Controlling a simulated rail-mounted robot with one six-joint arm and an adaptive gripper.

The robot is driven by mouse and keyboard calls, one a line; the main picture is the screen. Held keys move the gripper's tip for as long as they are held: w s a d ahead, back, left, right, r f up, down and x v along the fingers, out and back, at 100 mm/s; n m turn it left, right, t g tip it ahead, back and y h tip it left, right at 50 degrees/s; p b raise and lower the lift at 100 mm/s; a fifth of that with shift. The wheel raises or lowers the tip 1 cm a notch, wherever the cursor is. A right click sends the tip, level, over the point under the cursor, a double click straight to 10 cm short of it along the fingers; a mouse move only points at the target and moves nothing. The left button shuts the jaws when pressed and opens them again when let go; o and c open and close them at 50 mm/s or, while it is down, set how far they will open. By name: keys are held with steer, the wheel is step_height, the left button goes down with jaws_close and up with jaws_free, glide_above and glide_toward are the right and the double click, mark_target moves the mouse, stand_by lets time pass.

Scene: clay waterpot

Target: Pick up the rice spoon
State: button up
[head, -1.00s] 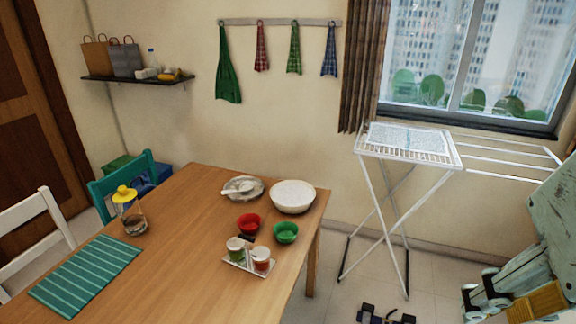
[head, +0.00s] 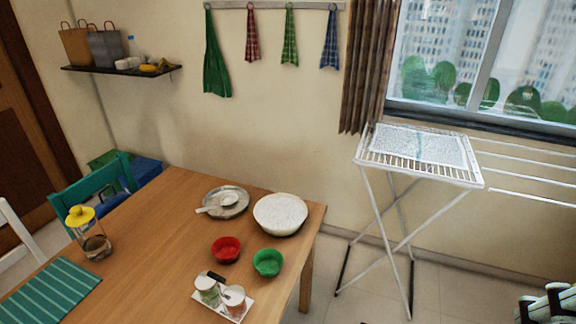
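A pale spoon (head: 229,199), which looks like the rice spoon, lies on a round metal plate (head: 240,209) at the far end of the wooden table. Its handle points left over the plate's rim. A large white bowl (head: 280,213), filled with something white, stands just right of the plate. My gripper does not show clearly in the head view, and nothing is seen touching the spoon.
A red bowl (head: 226,249) and a green bowl (head: 267,262) stand nearer on the table (head: 150,240). A white tray (head: 246,307) holds small cups. A glass jar (head: 96,245) with a yellow lid stands at left. A drying rack (head: 402,180) stands right of the table, with bare floor between.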

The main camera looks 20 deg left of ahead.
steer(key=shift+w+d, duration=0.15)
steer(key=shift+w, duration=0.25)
